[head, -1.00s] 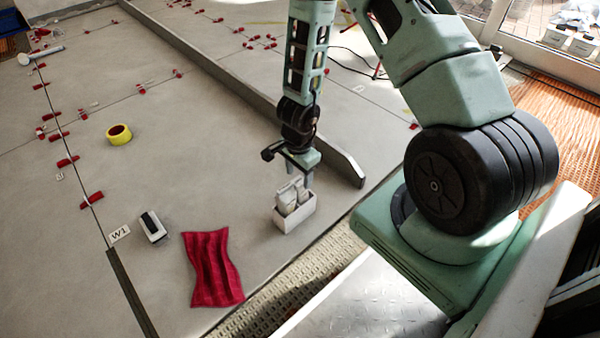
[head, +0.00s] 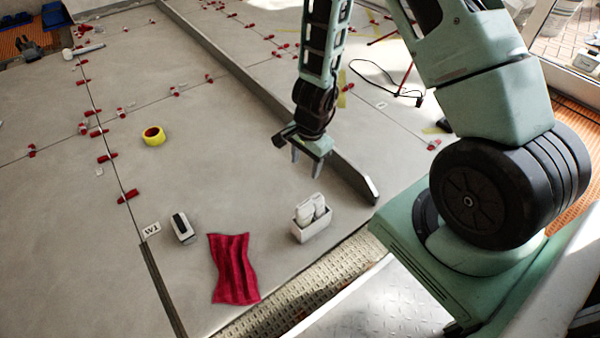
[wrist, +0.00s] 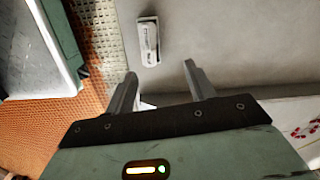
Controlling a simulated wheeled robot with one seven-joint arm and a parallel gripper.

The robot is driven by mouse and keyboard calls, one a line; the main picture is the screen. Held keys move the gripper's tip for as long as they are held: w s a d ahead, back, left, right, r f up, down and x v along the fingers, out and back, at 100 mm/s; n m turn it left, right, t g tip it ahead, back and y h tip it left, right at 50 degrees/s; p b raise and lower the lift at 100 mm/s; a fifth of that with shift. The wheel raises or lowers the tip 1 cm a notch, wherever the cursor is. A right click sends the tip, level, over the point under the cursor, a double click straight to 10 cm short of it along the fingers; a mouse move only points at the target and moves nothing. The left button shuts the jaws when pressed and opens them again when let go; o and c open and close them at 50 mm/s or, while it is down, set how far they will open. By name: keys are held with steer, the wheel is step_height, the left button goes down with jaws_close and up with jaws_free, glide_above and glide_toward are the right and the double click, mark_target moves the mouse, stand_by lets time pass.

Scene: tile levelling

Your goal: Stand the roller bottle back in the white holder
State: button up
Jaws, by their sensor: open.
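The small white holder (head: 312,232) stands on the grey tiles, near their edge by the ribbed strip. I cannot tell which is the roller bottle. In the wrist view the holder (wrist: 149,18) is seen from above, with a white labelled bottle (wrist: 150,42) inside it. My gripper (head: 305,166) is open and empty, above and apart from the holder. Its spread fingers also show in the wrist view (wrist: 160,73), with the holder beyond their tips.
A red cloth (head: 233,270) and a white-and-black block (head: 182,228) lie left of the holder. A yellow tape roll (head: 153,136) lies farther back. A long grey bar (head: 270,100) runs behind the gripper. Red clips line the tile joints. Tiles around the cloth are mostly clear.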

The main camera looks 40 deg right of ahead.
steer(key=s+a+r+n+y, duration=0.1)
steer(key=s+a+r+n, duration=0.2)
steer(key=a+r+n, duration=0.45)
steer(key=s+a+r+n+y, duration=0.25)
steer(key=a+r+n, duration=0.25)
steer(key=a+r, duration=0.45)
steer(key=s+a+r+n+h, duration=0.1)
steer(key=s+r+n+h, duration=0.1)
steer(key=s+r+n, duration=0.2)
steer(key=s+r+n+h, duration=0.1)
steer(key=s+r+n, duration=0.3)
steer(key=s+n, duration=0.3)
steer(key=s, duration=0.3)
steer(key=shift+a+g+h, duration=0.3)
steer(key=shift+a+h, duration=0.05)
steer(key=shift+a, duration=0.05)
step_height(320, 180, up, 41)
steer(key=p, duration=4)
steer(key=shift+f+p, duration=0.15)
steer(key=shift+p, duration=0.25)
